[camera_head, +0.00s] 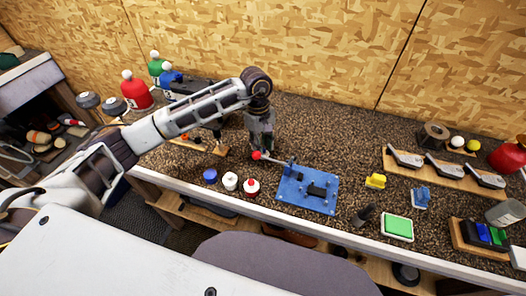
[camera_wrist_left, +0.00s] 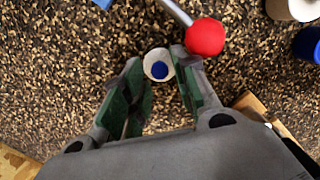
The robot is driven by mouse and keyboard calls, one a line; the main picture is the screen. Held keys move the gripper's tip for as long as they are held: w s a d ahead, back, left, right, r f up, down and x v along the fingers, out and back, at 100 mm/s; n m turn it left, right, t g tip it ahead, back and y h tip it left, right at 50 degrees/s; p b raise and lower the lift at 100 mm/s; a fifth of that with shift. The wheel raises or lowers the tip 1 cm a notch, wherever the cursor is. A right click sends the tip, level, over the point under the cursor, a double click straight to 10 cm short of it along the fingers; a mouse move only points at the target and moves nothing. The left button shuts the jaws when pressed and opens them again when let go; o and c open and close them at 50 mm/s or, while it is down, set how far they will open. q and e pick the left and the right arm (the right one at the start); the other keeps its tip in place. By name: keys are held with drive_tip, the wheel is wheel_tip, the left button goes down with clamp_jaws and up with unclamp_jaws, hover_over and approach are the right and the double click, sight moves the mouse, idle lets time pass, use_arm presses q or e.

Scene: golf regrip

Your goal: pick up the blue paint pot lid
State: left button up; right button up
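A small round white piece with a blue centre (camera_wrist_left: 158,65) lies on the speckled bench top in the left wrist view, between my left fingertips; it may be the blue paint pot lid, but I cannot be sure. My left gripper (camera_wrist_left: 156,62) is open around it, pointing down, with no clear grip on it. In the head view my left gripper (camera_head: 263,151) is over the bench beside the red knob (camera_head: 256,155), and the white piece is hidden. A blue pot (camera_head: 210,176) stands front left of it. My right gripper is not in view.
The red knob's rod leads to a blue base plate (camera_head: 308,189); the knob is close to my right-hand finger in the left wrist view. A white pot (camera_head: 230,181) and a red-and-white pot (camera_head: 251,187) stand near the front edge.

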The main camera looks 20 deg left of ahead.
use_arm(q)
drive_tip(key=shift+d+f, duration=0.1)
drive_tip(key=shift+f, duration=0.85)
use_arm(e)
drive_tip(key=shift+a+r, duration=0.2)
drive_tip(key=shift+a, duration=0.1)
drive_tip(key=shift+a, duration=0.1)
use_arm(q)
drive_tip(key=shift+c, duration=0.2)
drive_tip(key=c, duration=0.5)
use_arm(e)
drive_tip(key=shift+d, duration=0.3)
